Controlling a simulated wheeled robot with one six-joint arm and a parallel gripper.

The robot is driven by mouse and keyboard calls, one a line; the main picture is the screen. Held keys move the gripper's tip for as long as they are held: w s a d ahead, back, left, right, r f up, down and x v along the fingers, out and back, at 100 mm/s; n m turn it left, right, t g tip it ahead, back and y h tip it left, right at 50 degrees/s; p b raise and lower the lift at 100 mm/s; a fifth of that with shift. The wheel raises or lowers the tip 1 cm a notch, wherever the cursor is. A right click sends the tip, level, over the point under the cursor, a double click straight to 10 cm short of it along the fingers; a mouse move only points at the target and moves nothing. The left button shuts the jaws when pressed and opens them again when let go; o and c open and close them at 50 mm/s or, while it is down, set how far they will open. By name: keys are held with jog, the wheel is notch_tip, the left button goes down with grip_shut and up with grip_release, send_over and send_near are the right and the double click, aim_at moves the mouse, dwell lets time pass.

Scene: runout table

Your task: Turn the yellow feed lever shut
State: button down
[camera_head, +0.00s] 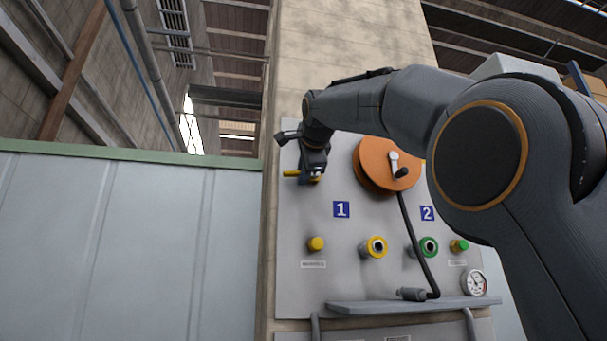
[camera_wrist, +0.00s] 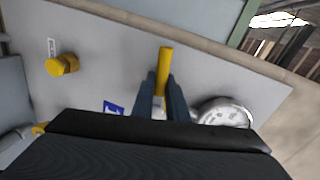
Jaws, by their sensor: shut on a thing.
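The yellow feed lever (camera_head: 290,173) is at the upper left of a grey wall panel, and its visible end points left, about level. My gripper (camera_head: 315,173) is at the lever and hides its right part and its pivot. In the wrist view the yellow lever (camera_wrist: 165,58) stands between the two dark fingers of my gripper (camera_wrist: 162,88), which are shut on it. The lever's free end sticks out past the fingertips.
The grey panel (camera_head: 295,280) carries an orange reel (camera_head: 370,165) with a crank, a hanging black hose (camera_head: 418,240), a yellow knob (camera_head: 316,244), yellow and green ringed ports, and a gauge (camera_head: 474,283). A shelf (camera_head: 370,307) juts out below. A round silver-rimmed dial (camera_wrist: 225,112) is right of the fingers.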

jog(key=shift+r+m, duration=0.3)
jog(key=shift+m, duration=0.4)
jog(key=c, duration=1.7)
grip_release()
jog(key=shift+c, duration=0.2)
jog(key=shift+s, duration=0.1)
jog(key=b+v, duration=0.2)
jog(key=v, duration=0.5)
jog(key=shift+s, duration=0.3)
jog(key=shift+d+r, duration=0.1)
